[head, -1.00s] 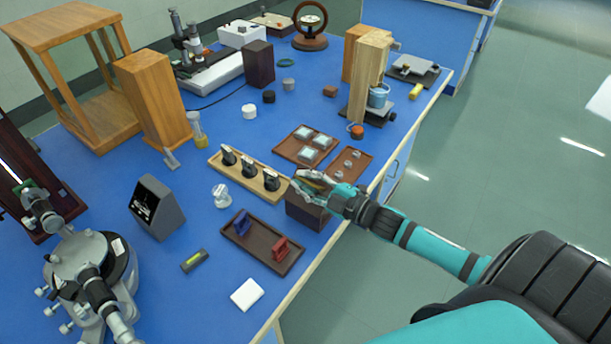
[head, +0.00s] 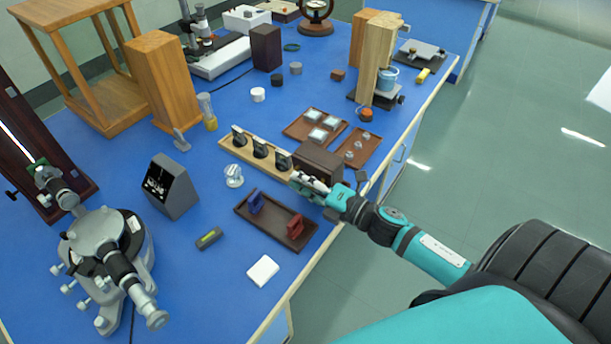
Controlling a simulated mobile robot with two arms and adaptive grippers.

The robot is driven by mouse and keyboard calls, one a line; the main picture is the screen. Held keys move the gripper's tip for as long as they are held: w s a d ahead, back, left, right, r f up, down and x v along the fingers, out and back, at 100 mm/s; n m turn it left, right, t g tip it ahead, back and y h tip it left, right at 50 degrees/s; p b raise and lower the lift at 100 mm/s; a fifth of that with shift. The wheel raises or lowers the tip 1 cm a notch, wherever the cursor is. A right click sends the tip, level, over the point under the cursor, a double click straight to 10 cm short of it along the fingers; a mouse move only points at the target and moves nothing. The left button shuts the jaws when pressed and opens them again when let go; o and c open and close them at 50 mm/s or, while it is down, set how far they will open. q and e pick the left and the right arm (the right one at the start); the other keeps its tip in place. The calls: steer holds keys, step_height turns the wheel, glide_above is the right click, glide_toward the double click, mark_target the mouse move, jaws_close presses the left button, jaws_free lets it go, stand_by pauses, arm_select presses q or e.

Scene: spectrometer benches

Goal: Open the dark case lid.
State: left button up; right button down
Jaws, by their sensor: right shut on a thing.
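The dark brown case stands near the bench's right front edge, just right of the wooden lens rack. Its lid (head: 319,162) shows as a brown panel that appears tilted up behind my gripper. My right gripper (head: 300,179) reaches in from the right and is shut at the lid's near edge. Its fingers and wrist hide most of the case body, and the inside cannot be seen. My left gripper is not in view.
A wooden rack (head: 228,145) with dark round pieces is close left of the gripper. A brown tray (head: 295,240) with blue and red holders lies in front. Trays of glass plates (head: 297,131) and small parts (head: 346,161) lie behind. Free floor lies right of the bench.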

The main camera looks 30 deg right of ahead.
steer(key=shift+s+a+f+n+b, duration=0.15)
steer(key=shift+a+f+n+b, duration=0.25)
steer(key=shift+n, duration=0.5)
steer(key=c, duration=1.4)
jaws_free()
steer(key=shift+f, duration=0.1)
steer(key=v, duration=1.2)
